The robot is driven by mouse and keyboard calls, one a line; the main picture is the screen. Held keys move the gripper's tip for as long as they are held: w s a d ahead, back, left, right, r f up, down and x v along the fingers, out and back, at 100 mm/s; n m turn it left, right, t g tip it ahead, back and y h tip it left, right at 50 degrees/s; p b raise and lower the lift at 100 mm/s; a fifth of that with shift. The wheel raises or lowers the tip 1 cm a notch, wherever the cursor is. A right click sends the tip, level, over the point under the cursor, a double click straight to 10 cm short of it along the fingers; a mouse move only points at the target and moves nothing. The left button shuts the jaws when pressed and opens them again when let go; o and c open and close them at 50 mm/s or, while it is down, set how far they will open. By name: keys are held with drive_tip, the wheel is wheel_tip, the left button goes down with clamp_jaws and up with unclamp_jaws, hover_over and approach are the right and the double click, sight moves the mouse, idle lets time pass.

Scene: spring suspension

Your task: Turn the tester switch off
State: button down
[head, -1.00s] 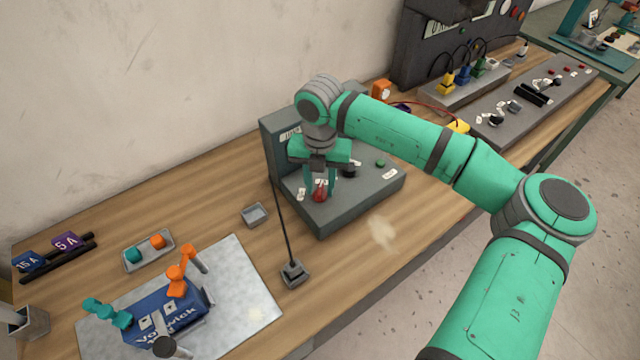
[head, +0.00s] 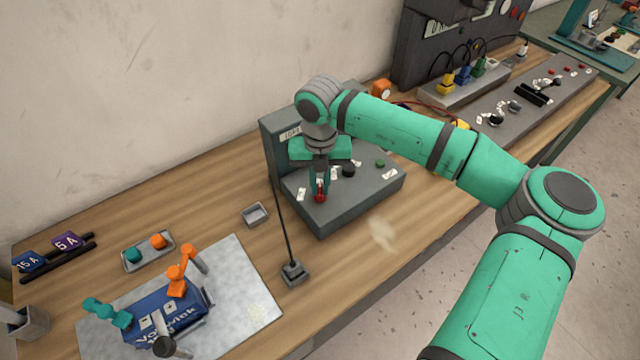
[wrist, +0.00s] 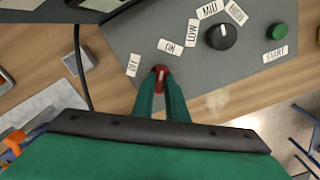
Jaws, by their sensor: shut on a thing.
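The tester (head: 360,197) is a grey bench unit with a sloped panel in the middle of the table. Its red switch (head: 320,199) is a small knob near the panel's left end; it also shows in the wrist view (wrist: 160,73), close to the OFF label (wrist: 133,65) and the ON label (wrist: 170,47). A pale mark runs along the knob, but I cannot tell which label it points to. My gripper (head: 319,190) reaches down from above and is shut on the red switch, one green finger on each side. The fingers hide part of the knob.
A black dial (wrist: 221,35) with LOW, MID and HIGH labels and a green START button (wrist: 277,32) sit right of the switch. A thin black rod on a small base (head: 294,272) stands in front of the tester. A battery (head: 165,312) lies on a mat to the left.

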sight(320, 189)
drive_tip(key=n, duration=0.4)
drive_tip(key=shift+n, duration=0.3)
drive_tip(key=n, duration=0.3)
drive_tip(key=shift+n, duration=0.4)
drive_tip(key=n, duration=0.3)
drive_tip(key=shift+n, duration=2.1)
drive_tip(key=c, duration=1.8)
unclamp_jaws()
drive_tip(key=shift+o, duration=0.2)
drive_tip(key=shift+r, duration=0.1)
wheel_tip(320, 189, up, 11)
drive_tip(key=shift+f, duration=0.2)
